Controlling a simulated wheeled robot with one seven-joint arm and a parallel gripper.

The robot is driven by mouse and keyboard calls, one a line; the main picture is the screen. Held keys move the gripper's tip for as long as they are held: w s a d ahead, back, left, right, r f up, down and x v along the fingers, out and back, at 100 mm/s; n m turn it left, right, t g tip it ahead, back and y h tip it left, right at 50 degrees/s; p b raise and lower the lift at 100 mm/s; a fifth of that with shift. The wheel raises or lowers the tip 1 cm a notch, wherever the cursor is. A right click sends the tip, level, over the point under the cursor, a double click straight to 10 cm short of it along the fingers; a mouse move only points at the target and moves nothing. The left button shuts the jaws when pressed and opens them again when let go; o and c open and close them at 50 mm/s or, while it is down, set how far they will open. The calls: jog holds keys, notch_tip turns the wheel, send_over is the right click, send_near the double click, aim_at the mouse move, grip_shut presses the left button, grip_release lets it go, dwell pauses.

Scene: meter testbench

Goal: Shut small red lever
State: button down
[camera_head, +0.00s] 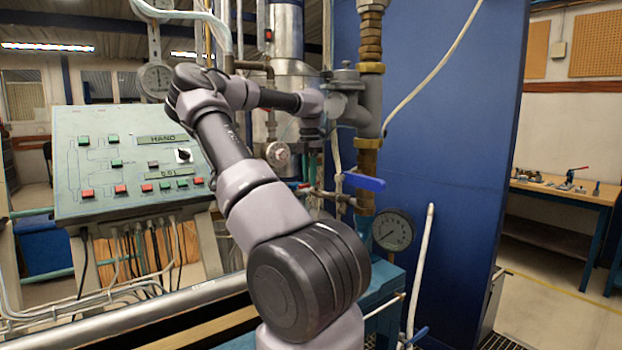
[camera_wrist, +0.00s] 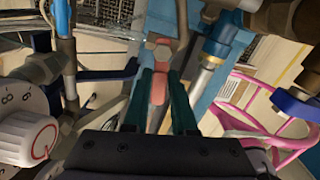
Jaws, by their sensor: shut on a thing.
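In the wrist view, the small red lever (camera_wrist: 159,86) sits in the middle, between the two dark green fingers of my gripper (camera_wrist: 160,92). The fingers are shut on it, one on each side. The lever's far end shows past the fingertips, by a metal fitting. Its near part runs down toward the gripper body, which hides what lies below. In the head view, my arm reaches up and over to the pipework at the centre. I cannot make out the fingers or the red lever there.
A blue valve handle (camera_head: 364,182) sticks out right of the pipework, above a round gauge (camera_head: 392,231). A sloped control panel (camera_head: 125,160) stands at left. In the wrist view, a white dial knob (camera_wrist: 28,138) is close at left and a blue-and-metal pipe (camera_wrist: 222,40) close at right.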

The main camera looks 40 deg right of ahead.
jog(key=shift+w+m, duration=0.3)
jog(key=shift+m, duration=0.7)
jog(key=c, duration=0.7)
grip_release()
notch_tip(320, 180, up, 11)
jog(key=shift+f, duration=0.1)
